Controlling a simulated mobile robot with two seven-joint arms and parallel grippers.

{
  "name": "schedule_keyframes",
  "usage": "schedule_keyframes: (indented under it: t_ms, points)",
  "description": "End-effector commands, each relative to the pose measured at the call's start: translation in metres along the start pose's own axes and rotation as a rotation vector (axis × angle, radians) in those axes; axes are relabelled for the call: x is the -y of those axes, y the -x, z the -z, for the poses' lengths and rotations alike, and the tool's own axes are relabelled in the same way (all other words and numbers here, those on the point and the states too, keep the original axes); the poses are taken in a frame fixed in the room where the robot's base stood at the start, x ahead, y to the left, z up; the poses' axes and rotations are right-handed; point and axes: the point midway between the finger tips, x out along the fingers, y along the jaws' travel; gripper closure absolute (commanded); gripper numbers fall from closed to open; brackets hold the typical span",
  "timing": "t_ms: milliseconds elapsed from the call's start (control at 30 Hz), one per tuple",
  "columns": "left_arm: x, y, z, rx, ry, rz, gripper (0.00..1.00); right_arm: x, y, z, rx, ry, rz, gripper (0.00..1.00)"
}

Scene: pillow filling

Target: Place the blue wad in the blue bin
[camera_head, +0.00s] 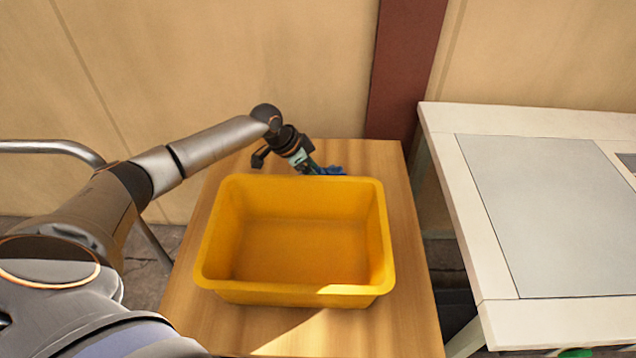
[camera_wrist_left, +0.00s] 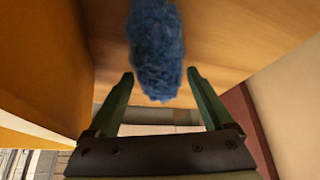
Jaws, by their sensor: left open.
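The blue wad (camera_head: 333,171) lies on the wooden table just behind the yellow bin, partly hidden by my left gripper. In the left wrist view the fuzzy blue wad (camera_wrist_left: 155,48) is ahead of the gap between the fingertips. My left gripper (camera_head: 314,169) reaches over the back of the table, and its two green fingers (camera_wrist_left: 158,75) are open on either side of the wad's near end. No blue bin is in view; the only bin (camera_head: 213,235) is yellow and looks empty. My right gripper is not in view.
The wooden table (camera_head: 410,310) carries the bin, with bare strips around it. A wall (camera_head: 230,60) with a dark red post (camera_head: 405,70) stands behind. A white table with a grey panel (camera_head: 540,205) is to the right, across a gap.

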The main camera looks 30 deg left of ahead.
Motion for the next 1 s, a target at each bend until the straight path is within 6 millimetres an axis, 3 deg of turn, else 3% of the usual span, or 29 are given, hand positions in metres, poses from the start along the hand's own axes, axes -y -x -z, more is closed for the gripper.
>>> schedule_keyframes:
  t_ms: [100,333,1000]
  points:
    - [0.0003,-0.0090,0.0006,-0.001,0.001,0.001,0.15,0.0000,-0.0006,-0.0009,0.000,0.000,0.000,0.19]
    - [0.0003,-0.0098,0.0003,0.000,0.000,0.001,0.15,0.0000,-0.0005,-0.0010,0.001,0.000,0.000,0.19]
    - [0.0004,-0.0094,0.0002,-0.001,0.000,0.001,0.88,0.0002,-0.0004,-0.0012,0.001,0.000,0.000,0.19]
